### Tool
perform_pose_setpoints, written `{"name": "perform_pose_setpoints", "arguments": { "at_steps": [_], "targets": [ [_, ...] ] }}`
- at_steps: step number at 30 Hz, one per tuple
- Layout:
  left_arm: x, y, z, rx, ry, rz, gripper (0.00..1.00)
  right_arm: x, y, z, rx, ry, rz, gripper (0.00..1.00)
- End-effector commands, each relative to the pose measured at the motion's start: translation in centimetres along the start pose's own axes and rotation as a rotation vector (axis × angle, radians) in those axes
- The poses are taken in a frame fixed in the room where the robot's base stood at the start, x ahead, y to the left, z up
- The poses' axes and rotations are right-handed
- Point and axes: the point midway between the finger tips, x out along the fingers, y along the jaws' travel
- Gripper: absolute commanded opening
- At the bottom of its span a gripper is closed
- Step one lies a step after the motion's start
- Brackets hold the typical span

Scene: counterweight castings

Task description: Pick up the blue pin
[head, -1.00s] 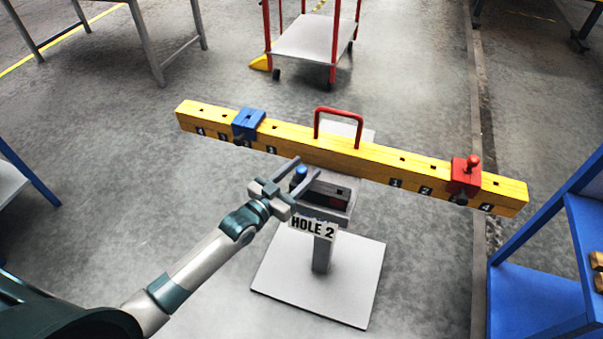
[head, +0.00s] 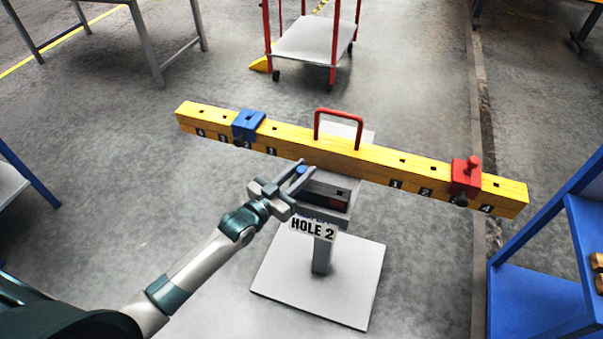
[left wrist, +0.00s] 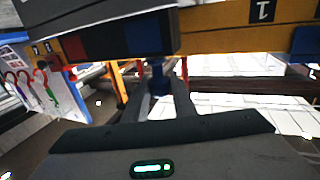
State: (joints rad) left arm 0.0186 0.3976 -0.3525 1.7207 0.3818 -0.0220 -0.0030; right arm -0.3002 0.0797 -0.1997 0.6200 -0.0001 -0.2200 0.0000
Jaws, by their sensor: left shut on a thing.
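The blue pin (head: 301,170) is between the fingers of my left gripper (head: 299,177), by the left end of the grey tray (head: 335,204) under the yellow beam. My left gripper is shut on the pin. In the left wrist view the dark blue pin (left wrist: 158,78) stands between the two finger ends. A blue block (head: 248,123) sits over the left part of the beam (head: 290,138). A red block (head: 466,178) with a red pin in its top sits over the right part. My right gripper is not in view.
The beam has numbered holes and a red handle (head: 339,114). A "HOLE 2" sign (head: 313,229) hangs on the stand, above its grey base plate (head: 345,285). A blue shelf (head: 545,290) stands at right, a red-posted cart (head: 315,40) behind. The floor left of the stand is clear.

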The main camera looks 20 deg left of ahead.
Motion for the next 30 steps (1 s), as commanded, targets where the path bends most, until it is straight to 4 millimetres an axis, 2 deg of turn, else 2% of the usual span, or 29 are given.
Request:
{"name": "perform_pose_setpoints", "arguments": {
  "at_steps": [5, 18, 23, 30],
  "targets": [
    [0.0, 0.0, -1.7, 0.0, 0.003, 0.0, 0.0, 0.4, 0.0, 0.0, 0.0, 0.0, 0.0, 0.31],
    [0.0, 0.0, -8.5, 0.001, 0.004, 0.0, 0.0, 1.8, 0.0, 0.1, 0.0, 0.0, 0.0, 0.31],
    [0.0, 0.0, -9.5, 0.001, 0.001, 0.0, 0.0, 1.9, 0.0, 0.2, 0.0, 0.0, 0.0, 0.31],
    [0.0, 0.0, -9.6, 0.0, 0.0, 0.0, 0.0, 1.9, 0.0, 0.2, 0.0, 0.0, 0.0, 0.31]
  ]
}}
